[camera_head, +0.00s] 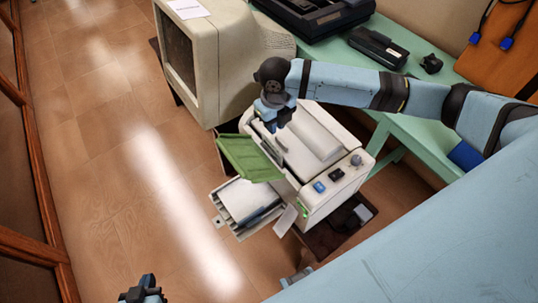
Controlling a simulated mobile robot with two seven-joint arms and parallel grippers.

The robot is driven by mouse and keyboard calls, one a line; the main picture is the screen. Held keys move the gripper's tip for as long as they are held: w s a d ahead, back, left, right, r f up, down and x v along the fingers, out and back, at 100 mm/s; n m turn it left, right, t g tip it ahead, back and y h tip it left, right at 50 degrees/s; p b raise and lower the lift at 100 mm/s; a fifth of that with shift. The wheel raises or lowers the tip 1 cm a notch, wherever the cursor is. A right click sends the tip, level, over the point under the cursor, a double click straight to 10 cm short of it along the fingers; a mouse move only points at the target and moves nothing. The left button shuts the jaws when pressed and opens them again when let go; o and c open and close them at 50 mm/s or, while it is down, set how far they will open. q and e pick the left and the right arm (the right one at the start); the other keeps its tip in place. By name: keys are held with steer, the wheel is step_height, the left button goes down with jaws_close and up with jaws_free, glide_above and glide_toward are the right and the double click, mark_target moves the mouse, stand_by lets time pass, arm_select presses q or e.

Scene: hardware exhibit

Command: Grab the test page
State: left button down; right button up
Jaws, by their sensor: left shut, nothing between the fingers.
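A white printer (340,185) stands at the centre with a green flap (248,160) open on its left side. White paper (238,198) lies in the pulled-out tray (216,205) below the flap. A small white sheet-like piece (286,219) sits at the printer's lower front corner; I cannot tell which paper is the test page. My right gripper (270,122) points down over the printer's upper left end, beside the flap; its fingertips are too small to judge. My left gripper (141,291) is shut and empty at the bottom edge, well away from the printer.
An old beige monitor (222,50) stands behind the printer with a paper sheet (188,8) on top. A green table (425,95) at the upper right holds black devices (378,46). The wooden floor at left is clear. A wood-framed panel (45,190) runs along the left edge.

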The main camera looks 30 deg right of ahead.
mark_target(273, 149)
steer(key=f, duration=1.1)
steer(key=shift+a+f, duration=0.2)
steer(key=shift+f, duration=0.1)
jaws_close()
